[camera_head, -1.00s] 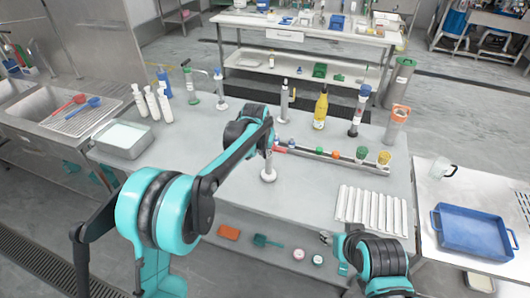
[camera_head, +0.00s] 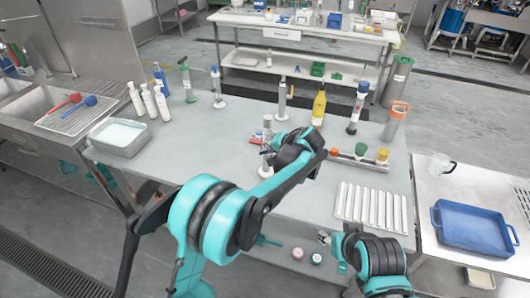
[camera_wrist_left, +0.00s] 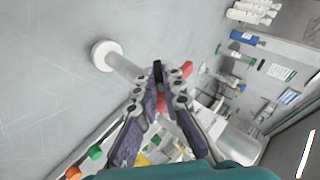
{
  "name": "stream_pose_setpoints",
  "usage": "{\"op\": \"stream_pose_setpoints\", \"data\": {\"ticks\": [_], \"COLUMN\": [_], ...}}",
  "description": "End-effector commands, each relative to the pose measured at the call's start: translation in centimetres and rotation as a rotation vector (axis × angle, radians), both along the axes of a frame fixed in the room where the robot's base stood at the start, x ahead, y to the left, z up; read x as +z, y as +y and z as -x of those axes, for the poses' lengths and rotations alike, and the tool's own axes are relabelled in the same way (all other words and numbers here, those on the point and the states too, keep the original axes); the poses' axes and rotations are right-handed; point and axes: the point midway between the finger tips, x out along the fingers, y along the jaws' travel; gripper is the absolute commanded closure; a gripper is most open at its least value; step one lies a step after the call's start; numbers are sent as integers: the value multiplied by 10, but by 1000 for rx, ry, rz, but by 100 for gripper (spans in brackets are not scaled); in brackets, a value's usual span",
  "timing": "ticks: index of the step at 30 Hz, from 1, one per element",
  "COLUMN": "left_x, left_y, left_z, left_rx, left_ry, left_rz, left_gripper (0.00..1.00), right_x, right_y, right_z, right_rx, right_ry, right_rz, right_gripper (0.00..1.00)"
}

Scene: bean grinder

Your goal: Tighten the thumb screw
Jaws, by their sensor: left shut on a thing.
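A slender upright stand with a round white base (camera_head: 265,172) and a grey upper part (camera_head: 267,122) stands on the table. In the left wrist view its white base (camera_wrist_left: 104,55) and pale shaft (camera_wrist_left: 125,68) lead towards my left gripper (camera_wrist_left: 160,80). That gripper is shut on a small dark piece (camera_wrist_left: 157,68) at the shaft, apparently the thumb screw; the fingers largely hide it. Red parts (camera_wrist_left: 187,68) show beside and between the fingers. In the head view my left wrist covers most of the contact. My right gripper (camera_head: 325,238) hangs by the table's front edge, too small to read.
A rack with coloured caps (camera_head: 361,151) and a ribbed white tray (camera_head: 371,205) lie to the right. A yellow bottle (camera_head: 319,106) and a tall grey bottle (camera_head: 282,100) stand behind. White bottles (camera_head: 149,101) and a metal basin (camera_head: 119,137) are left. The left middle tabletop is clear.

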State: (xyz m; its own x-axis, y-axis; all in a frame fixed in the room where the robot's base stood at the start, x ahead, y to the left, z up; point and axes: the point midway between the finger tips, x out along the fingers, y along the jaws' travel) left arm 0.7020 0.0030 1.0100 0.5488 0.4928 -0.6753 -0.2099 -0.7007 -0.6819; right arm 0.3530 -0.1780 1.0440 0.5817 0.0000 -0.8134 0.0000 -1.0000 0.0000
Motion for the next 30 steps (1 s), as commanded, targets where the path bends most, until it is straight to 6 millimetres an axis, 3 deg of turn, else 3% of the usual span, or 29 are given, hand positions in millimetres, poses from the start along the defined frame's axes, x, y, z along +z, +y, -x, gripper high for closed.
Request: {"op": "stream_pose_setpoints", "data": {"ticks": [18,30], "left_x": [-13,-14], "left_y": [-5,-5], "left_z": [2,2], "left_rx": [0,0], "left_ry": [-162,-223], "left_rz": [-539,-743], "left_gripper": [100,100], "right_x": [-55,-76], "right_y": [0,0], "right_z": [0,0], "right_rx": [0,0], "right_ry": [0,0], "right_rz": [0,0], "right_gripper": [53,53]}}
